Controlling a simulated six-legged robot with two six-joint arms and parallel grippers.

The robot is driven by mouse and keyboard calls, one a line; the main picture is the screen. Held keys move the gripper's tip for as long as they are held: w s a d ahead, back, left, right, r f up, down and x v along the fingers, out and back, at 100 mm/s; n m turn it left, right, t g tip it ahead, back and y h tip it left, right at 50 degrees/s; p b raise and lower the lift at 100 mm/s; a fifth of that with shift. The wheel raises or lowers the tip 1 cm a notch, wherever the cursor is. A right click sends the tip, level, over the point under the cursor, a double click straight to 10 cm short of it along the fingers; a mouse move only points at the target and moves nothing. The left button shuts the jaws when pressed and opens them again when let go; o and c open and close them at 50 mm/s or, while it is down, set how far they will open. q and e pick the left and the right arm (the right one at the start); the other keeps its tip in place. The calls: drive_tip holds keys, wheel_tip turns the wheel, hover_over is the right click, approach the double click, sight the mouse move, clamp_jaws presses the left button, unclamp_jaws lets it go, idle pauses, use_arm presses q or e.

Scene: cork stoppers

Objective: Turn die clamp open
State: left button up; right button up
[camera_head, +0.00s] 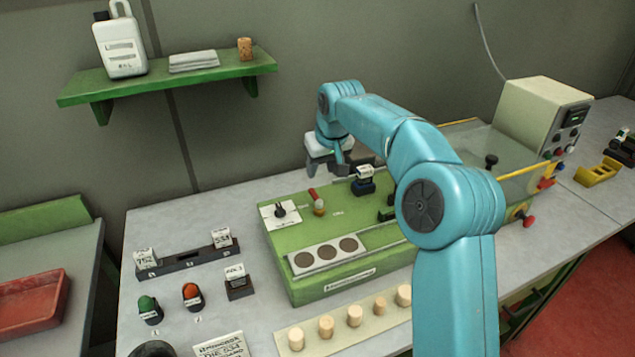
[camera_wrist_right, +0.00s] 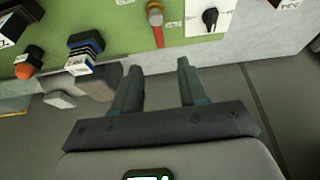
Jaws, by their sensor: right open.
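The green machine panel (camera_head: 300,270) stands on the bench and carries several controls. One is a black rotary knob (camera_head: 280,210) on a white plate, which also shows in the right wrist view (camera_wrist_right: 210,17). Beside it is a small lever with a red handle (camera_head: 314,195), also in the right wrist view (camera_wrist_right: 155,18). I cannot read which control is the die clamp. A dark blue block with a white label (camera_head: 363,185) sits on the panel farther right. My right gripper (camera_head: 343,166) is above the panel's back part, open and empty, with its fingers (camera_wrist_right: 160,70) apart. My left gripper is out of view.
My right arm hides part of the panel's right side. A row of corks (camera_head: 326,326) lies in front. A clear guard (camera_head: 510,185) and control box (camera_head: 540,115) stand at right. A shelf (camera_head: 170,75) hangs behind.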

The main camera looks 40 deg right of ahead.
drive_tip(key=shift+v, duration=2.7)
